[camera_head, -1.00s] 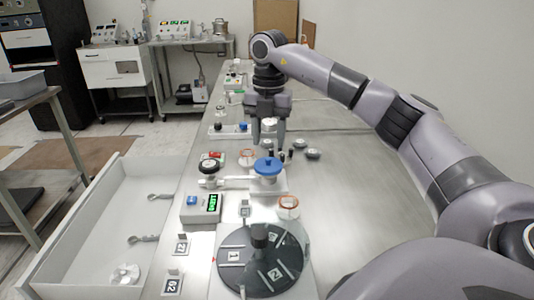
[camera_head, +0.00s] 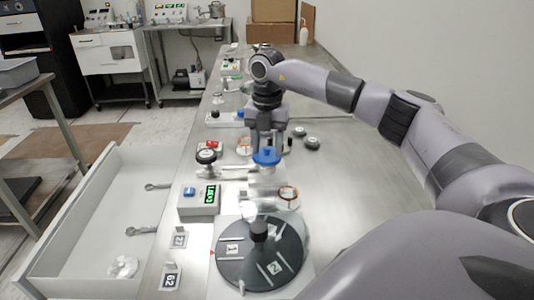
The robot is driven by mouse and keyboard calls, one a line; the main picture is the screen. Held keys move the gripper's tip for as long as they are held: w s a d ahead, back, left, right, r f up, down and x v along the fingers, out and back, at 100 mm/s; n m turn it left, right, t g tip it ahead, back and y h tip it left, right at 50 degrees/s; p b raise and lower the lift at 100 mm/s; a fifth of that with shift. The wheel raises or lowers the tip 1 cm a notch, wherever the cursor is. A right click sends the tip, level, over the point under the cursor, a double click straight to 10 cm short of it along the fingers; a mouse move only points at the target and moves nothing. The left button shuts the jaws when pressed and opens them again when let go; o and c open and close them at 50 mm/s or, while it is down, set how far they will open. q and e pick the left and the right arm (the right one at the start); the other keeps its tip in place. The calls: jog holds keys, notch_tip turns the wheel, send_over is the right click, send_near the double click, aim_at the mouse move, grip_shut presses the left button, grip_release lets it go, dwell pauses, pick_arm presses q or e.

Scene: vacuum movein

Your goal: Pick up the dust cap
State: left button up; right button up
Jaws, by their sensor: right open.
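I cannot tell for certain which piece is the dust cap. A blue cap-like piece (camera_head: 266,156) sits on top of a clear and metal fitting in the middle of the bench. My right gripper (camera_head: 267,148) points down just behind this blue piece, and its fingertips are partly hidden by it. It is open, and I see nothing held in it. Two small dark round pieces (camera_head: 312,143) lie on the bench to the right of the gripper. My left gripper is not in view.
A dark round chamber plate (camera_head: 285,240) with a black knob stands in front. An open drawer (camera_head: 110,205) is at left. The bench's right side (camera_head: 350,190) is mostly clear.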

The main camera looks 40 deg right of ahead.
grip_shut()
jog(key=shift+r, duration=0.15)
notch_tip(320, 180, up, 13)
notch_tip(320, 180, up, 7)
jog(key=p, duration=0.4)
send_over(267, 148)
jog(key=shift+r+p, duration=1.35)
jog(key=shift+p, duration=0.25)
